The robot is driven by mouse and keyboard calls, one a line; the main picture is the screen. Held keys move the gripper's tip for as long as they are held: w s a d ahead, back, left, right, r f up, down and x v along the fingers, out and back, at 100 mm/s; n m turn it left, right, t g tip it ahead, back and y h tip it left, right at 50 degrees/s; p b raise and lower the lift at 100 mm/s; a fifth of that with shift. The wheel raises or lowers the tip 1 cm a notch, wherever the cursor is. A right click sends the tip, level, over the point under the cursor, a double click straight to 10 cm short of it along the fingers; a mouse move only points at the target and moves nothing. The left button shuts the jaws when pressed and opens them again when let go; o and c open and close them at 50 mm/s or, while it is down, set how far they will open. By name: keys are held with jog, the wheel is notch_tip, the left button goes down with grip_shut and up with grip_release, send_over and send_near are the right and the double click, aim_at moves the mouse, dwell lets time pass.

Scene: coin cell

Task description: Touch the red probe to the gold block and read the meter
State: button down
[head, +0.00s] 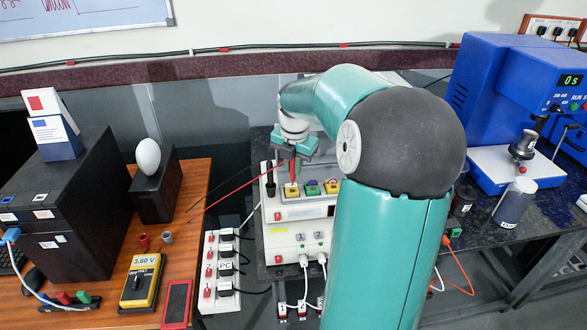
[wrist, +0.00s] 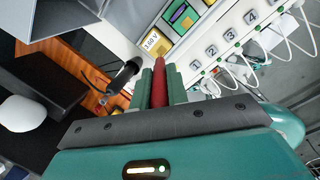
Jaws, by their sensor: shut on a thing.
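My gripper (head: 293,158) is shut on the red probe (head: 293,173), which points down. In the wrist view, the red probe (wrist: 159,82) sits between the green fingers (wrist: 160,88). The gold block (head: 292,190) is at the left end of a row on a white unit, right under the probe. The tip appears to meet the block, but its exact contact is hard to make out. The gold block (wrist: 154,42) also shows just beyond the probe in the wrist view. The yellow meter (head: 141,281) lies on the wooden desk at left and reads 3.60 V.
A green block (head: 312,187) and another block (head: 332,187) stand beside the gold one. A black probe (wrist: 124,76) stands close by my fingers. A red lead (head: 240,187) runs left from the probe. A power strip (head: 221,272) lies between desk and bench.

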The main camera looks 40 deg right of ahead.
jog(key=shift+r, duration=2.4)
dwell(0.8)
